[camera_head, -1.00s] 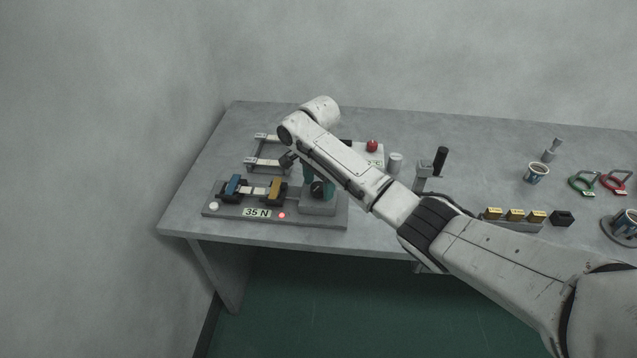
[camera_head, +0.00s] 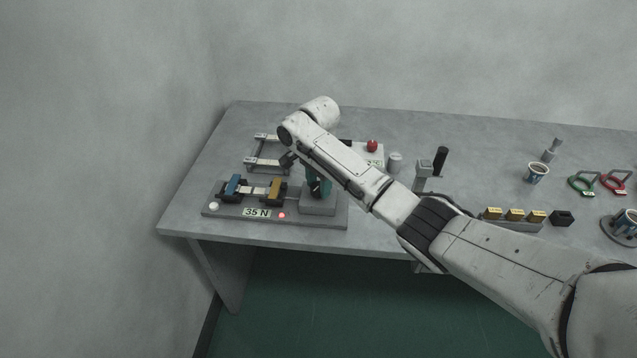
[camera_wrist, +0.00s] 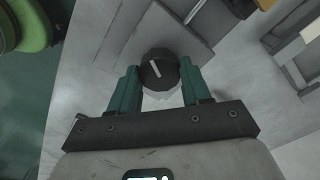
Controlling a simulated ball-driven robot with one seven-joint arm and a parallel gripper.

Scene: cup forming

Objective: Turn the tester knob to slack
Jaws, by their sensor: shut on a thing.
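The tester knob (camera_wrist: 158,68) is round and black with a pale pointer line, tilted in the wrist view. My gripper (camera_wrist: 160,76) has its two green fingers on either side of the knob, shut on it. In the head view my gripper (camera_head: 319,186) reaches down over the grey knob block (camera_head: 318,206), and fingers and arm hide most of the knob. The tester (camera_head: 330,222) is a grey base plate with a blue clamp (camera_head: 233,186), a yellow clamp (camera_head: 275,189) and a pale strip between them. Its label reads 35 N (camera_head: 257,213).
A red lamp (camera_head: 282,215) and a white button (camera_head: 213,206) sit on the tester's front. A metal rack (camera_head: 263,162) stands behind it. A red button (camera_head: 372,146), a grey cylinder (camera_head: 395,162) and a black-handled lever (camera_head: 440,160) stand to the right.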

